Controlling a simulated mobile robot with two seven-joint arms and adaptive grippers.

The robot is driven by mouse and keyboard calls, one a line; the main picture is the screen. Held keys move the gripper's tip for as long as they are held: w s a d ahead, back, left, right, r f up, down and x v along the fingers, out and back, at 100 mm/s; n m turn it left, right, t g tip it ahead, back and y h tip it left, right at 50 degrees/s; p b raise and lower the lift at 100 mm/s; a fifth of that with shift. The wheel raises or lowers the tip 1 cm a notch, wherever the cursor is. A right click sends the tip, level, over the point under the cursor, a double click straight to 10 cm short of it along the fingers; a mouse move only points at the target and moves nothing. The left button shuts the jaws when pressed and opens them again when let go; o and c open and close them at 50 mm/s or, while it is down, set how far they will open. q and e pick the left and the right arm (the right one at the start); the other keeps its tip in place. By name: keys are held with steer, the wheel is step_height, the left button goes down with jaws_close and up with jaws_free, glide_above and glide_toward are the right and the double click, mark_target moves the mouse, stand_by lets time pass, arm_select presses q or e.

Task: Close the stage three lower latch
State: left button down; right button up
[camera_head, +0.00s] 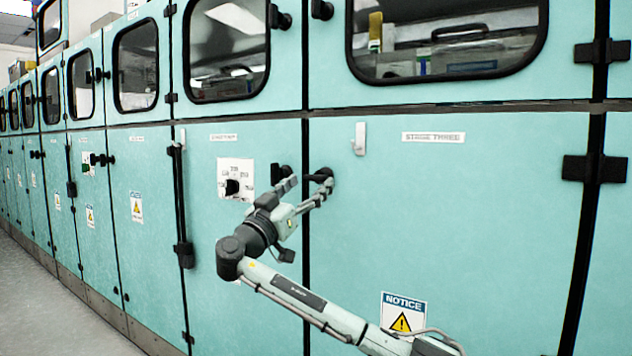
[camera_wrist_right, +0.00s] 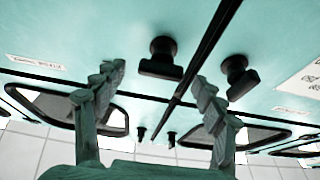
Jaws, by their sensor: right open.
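The stage three lower latch (camera_head: 321,174) is a black knob at the upper left corner of the teal lower door labelled STAGE THREE (camera_head: 433,137). My right gripper (camera_head: 309,185) is at the latch in the head view, its fingers spread and partly covering it. In the right wrist view, which looks upside down, the same latch (camera_wrist_right: 161,58) lies between the two open fingers of my gripper (camera_wrist_right: 158,79). I cannot tell whether a finger touches it. My left gripper is out of view.
The neighbouring door's black latch (camera_head: 281,172) is just left across the dark seam; it also shows beyond the right finger in the wrist view (camera_wrist_right: 238,76). A switch panel (camera_head: 235,180) is further left. A light hook (camera_head: 360,139) is to the right. Windowed upper doors have their own latches (camera_head: 322,10).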

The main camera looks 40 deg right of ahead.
mark_target(313, 180)
steer(key=shift+x, duration=1.75)
steer(key=shift+w+f, duration=0.1)
steer(key=shift+c, duration=0.2)
